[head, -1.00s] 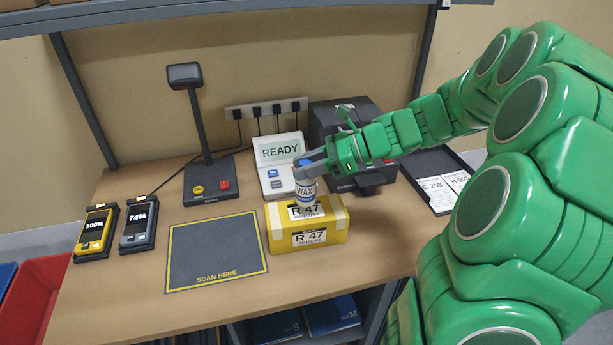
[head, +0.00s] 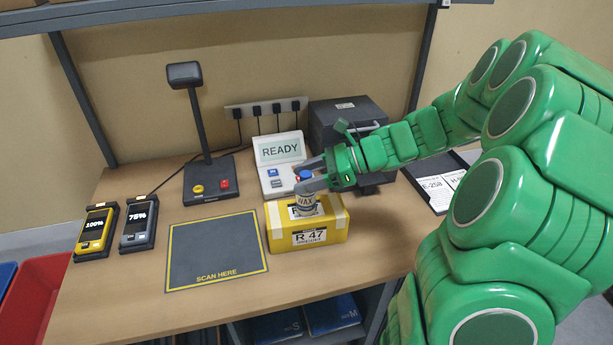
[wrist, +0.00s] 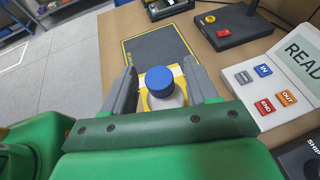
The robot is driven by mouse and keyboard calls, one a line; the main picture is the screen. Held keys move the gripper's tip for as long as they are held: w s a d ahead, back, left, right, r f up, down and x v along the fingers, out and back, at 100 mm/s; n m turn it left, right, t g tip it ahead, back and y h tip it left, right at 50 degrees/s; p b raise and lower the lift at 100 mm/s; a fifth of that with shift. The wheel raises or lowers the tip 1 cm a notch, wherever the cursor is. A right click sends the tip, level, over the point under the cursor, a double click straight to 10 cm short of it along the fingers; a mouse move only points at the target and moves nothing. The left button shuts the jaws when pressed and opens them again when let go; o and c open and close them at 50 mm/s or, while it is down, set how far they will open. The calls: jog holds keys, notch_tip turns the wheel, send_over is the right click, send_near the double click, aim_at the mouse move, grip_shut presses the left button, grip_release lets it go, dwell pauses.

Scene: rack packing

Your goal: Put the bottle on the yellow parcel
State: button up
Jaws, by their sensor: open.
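The bottle (head: 303,204), grey-white with a WAX label and a blue cap, stands upright on top of the yellow parcel (head: 280,239), which carries an R 47 label. My gripper (head: 306,175) is open, with its fingers on either side of the bottle near its cap. In the wrist view the blue cap (wrist: 159,80) shows between the two grey fingers of my gripper (wrist: 160,84), with a gap visible beside it. The bottle's base and most of the parcel are hidden in the wrist view.
A scan mat (head: 216,252) lies left of the parcel. A READY display unit (head: 281,163) stands close behind it, and a dark printer (head: 345,115) behind my gripper. Two handheld devices (head: 138,225) and a scanner stand (head: 207,180) are at the left.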

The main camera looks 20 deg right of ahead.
jog(key=shift+r, duration=0.15)
jog(key=v, duration=1.2)
jog(key=s+a+f+n+g+h, duration=0.2)
jog(key=s+a+n+g+h, duration=0.35)
jog(key=s+a+n, duration=0.65)
jog(key=s+f+n+h, duration=0.2)
jog(key=s+n+h, duration=0.5)
jog(key=s, duration=1)
jog(key=shift+n+t, duration=0.35)
jog(key=shift+n, duration=0.55)
jog(key=shift+d+h, duration=0.1)
jog(key=shift+h, duration=0.15)
